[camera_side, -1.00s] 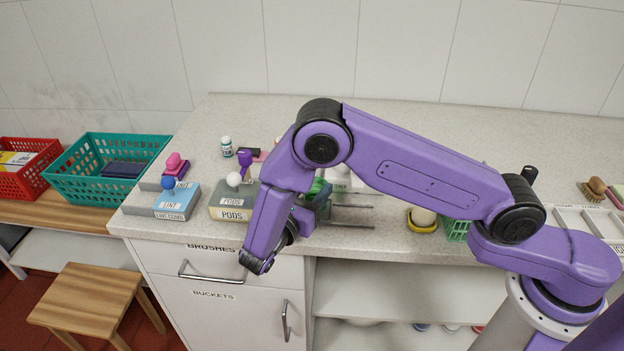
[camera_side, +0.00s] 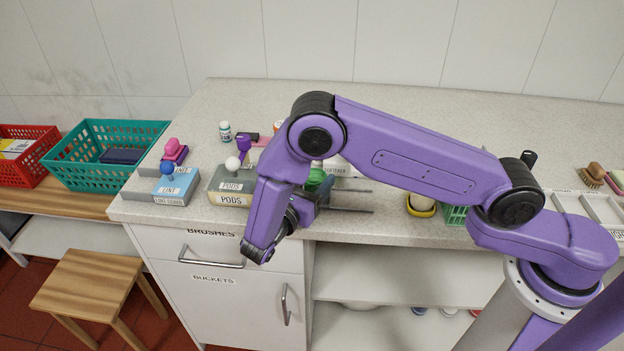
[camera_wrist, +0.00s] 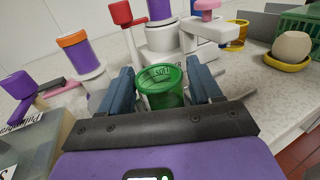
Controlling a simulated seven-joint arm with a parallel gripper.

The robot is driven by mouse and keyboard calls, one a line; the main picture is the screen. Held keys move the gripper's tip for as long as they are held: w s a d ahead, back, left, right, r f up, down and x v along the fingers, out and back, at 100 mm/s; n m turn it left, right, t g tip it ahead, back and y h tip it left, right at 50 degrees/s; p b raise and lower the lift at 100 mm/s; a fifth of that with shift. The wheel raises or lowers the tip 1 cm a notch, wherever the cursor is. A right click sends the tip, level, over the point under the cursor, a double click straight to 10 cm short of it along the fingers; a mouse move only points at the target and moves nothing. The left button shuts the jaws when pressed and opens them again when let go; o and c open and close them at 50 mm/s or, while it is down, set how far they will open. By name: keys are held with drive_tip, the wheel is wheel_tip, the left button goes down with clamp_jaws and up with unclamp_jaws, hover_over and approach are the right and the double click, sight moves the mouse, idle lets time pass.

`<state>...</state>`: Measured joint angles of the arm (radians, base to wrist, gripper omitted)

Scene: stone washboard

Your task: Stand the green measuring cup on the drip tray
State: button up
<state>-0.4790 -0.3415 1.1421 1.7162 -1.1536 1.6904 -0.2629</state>
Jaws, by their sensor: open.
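The green measuring cup (camera_wrist: 163,88) stands between the two blue-grey fingers in the wrist view, its round rim facing up. It shows as a small green patch (camera_side: 316,178) behind my wrist in the side view, mostly hidden. My gripper (camera_wrist: 162,77) is open, one finger on each side of the cup; I cannot tell whether either finger touches it. The cup's lower part is hidden by the gripper body. I cannot tell for certain which thing is the drip tray.
A grey PODS box (camera_side: 231,187) and blue LINT box (camera_side: 177,187) stand left of my wrist. A yellow dish (camera_wrist: 287,63) holds a pale pot. The counter's back (camera_side: 250,100) is clear.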

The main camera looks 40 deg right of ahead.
drive_tip(key=shift+w+a, duration=0.15)
drive_tip(key=v, duration=1.7)
drive_tip(key=s+d+r+m+g+y, duration=0.45)
drive_tip(key=d+r+y, duration=0.3)
drive_tip(key=d, duration=0.55)
drive_tip(key=s+d+r+m+g+y, duration=0.1)
drive_tip(key=s+d+y, duration=0.3)
drive_tip(key=s, duration=0.5)
drive_tip(key=s+d+r+m+g+y, duration=0.1)
drive_tip(key=s+d+m+y, duration=0.3)
drive_tip(key=s+d, duration=0.5)
drive_tip(key=shift+r+y, duration=0.45)
drive_tip(key=shift+y, duration=0.3)
